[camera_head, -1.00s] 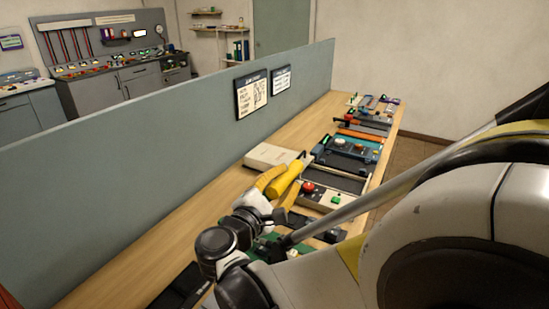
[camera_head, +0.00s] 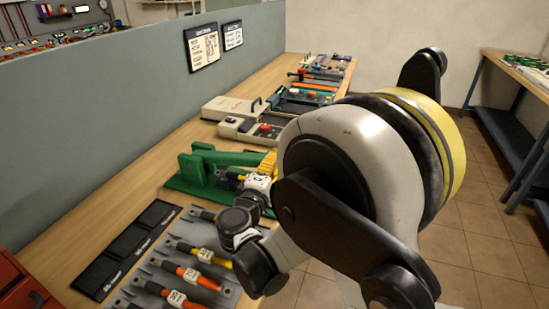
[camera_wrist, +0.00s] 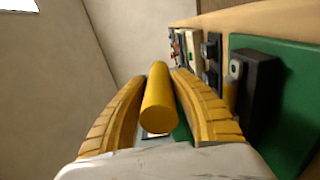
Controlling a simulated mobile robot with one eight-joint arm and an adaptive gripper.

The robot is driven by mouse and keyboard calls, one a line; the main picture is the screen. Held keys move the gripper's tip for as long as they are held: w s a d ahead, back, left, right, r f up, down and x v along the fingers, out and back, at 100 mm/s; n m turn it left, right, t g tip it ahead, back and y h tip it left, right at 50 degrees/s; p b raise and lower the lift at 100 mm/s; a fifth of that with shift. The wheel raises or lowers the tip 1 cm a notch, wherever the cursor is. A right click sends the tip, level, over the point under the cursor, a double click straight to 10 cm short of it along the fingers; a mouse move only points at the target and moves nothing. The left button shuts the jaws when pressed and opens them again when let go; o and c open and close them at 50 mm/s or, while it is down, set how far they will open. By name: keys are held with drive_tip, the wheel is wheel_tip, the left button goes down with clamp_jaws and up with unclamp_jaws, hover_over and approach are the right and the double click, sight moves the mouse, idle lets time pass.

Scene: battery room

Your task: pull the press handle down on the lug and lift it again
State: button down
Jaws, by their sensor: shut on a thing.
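The green press (camera_head: 197,168) stands on the wooden bench in the head view. Part of its green surface fills the right of the wrist view (camera_wrist: 296,115), beside a dark block. In the wrist view the yellow cylindrical press handle (camera_wrist: 158,105) lies lengthwise between the two yellow fingers of my gripper (camera_wrist: 161,84), which is shut on it. In the head view my gripper (camera_head: 266,164) is at the right side of the press, largely hidden behind my arm.
A grey rack (camera_head: 210,258) with yellow- and orange-handled pieces and a black mat (camera_head: 125,250) lie nearer. A beige box (camera_head: 228,107) and several devices stand farther along the bench. A grey-green partition (camera_head: 110,120) borders the bench. Tiled floor (camera_head: 465,225) is open at the right.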

drive_tip(key=shift+f+m, duration=0.3)
drive_tip(key=shift+f, duration=0.3)
drive_tip(key=c, duration=1.1)
unclamp_jaws()
drive_tip(key=shift+o, duration=0.2)
drive_tip(key=shift+s, duration=0.1)
